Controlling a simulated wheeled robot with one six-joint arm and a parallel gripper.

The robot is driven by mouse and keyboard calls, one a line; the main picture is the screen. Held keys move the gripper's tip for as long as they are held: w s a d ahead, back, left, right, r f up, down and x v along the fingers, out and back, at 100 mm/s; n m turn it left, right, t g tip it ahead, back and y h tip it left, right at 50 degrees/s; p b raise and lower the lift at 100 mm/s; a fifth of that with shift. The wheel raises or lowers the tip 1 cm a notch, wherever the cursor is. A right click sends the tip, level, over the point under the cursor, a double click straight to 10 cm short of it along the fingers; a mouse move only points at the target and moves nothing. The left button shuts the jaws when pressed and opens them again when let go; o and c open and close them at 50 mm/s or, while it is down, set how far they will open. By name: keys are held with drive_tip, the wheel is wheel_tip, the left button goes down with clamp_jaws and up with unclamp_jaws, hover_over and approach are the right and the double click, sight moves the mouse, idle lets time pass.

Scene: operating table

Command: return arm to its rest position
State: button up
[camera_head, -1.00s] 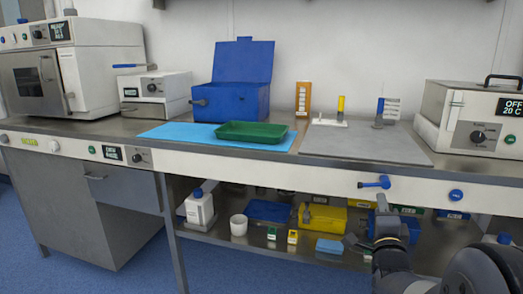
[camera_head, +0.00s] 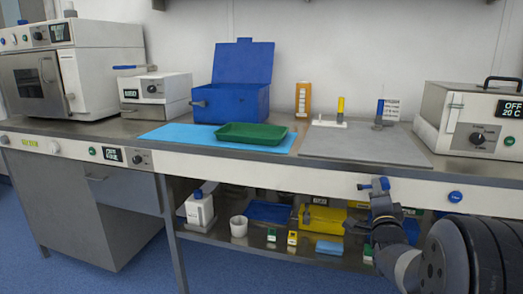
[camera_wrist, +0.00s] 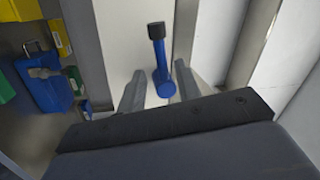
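My gripper (camera_head: 381,197) is at the front edge of the operating table, just below a blue lever (camera_head: 375,184) on the white front panel. In the wrist view my gripper (camera_wrist: 158,90) shows two grey fingers spread apart. The blue lever (camera_wrist: 162,78) with its black tip lies between and ahead of them, with gaps visible on both sides. Nothing is held. Whether a finger touches the lever cannot be told. My arm reaches in from the lower right of the head view.
The tabletop holds a green tray (camera_head: 251,134), a blue open box (camera_head: 232,88), a grey mat (camera_head: 366,144) and a white heater unit (camera_head: 474,118). A lower shelf holds a yellow case (camera_head: 323,219) and a white bottle (camera_head: 199,208). A blue knob (camera_head: 455,197) sits right of the lever.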

drive_tip(key=n, duration=0.2)
drive_tip(key=shift+d+f+n+y+p, duration=0.2)
drive_tip(key=shift+n+y+p, duration=0.1)
drive_tip(key=shift+y+p, duration=0.1)
drive_tip(key=shift+a+f, duration=0.1)
drive_tip(key=shift+f, duration=0.05)
